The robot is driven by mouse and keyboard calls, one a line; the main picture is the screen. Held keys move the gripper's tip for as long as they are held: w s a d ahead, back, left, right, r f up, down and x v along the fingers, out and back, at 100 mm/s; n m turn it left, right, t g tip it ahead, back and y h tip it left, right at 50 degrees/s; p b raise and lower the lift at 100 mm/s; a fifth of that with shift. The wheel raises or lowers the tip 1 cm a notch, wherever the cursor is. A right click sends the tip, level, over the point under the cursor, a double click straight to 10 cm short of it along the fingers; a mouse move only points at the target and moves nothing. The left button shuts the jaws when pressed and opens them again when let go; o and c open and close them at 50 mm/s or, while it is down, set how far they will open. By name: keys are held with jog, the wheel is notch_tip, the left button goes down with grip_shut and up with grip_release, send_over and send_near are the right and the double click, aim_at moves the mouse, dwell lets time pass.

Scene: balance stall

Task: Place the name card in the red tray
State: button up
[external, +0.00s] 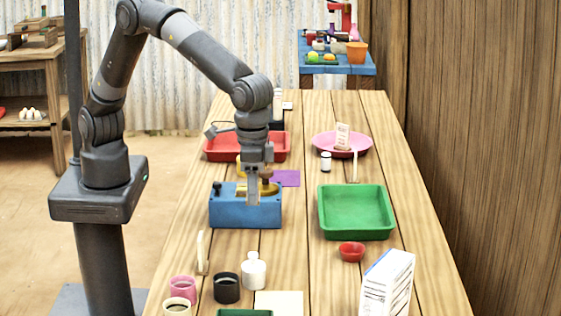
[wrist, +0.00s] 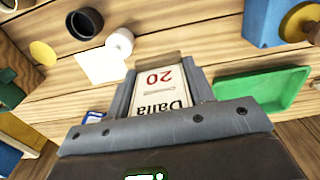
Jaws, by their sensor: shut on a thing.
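My gripper (external: 253,194) is in front of the red tray in the external view, over or just in front of a blue box with a yellow pan. It is shut on a pale card (wrist: 160,85) with a red "20" and dark lettering, seen between the fingers (wrist: 163,72) in the wrist view. The card looks like the name card; in the external view it is mostly hidden by the fingers. The red tray (external: 222,150) lies on the table's far left, partly behind my arm. It is not visible in the wrist view.
The blue box (external: 230,212) stands below my gripper. A purple sheet (external: 288,178) lies behind it. A green tray (external: 357,236), a pink plate (external: 322,147) with another card, and a small white jar (external: 326,162) are to the right. Cups and a white bottle (external: 253,272) stand in front.

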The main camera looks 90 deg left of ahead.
jog(key=w+a+r+n, duration=0.1)
jog(key=w+a+n, duration=0.15)
jog(key=a, duration=1.45)
jog(key=w+a+n, duration=0.2)
jog(key=w+a, duration=0.2)
jog(key=a, duration=1.2)
jog(key=s+a+n, duration=0.2)
jog(key=s+a, duration=0.4)
jog(key=a, duration=0.6)
jog(key=s+a+n, duration=0.2)
jog(key=s+a, duration=0.4)
jog(key=a, duration=0.6)
jog(key=a+f, duration=1.2)
jog(key=shift+s+a+f, duration=0.1)
jog(key=shift+a+f, duration=0.1)
jog(key=shift+f, duration=2.2)
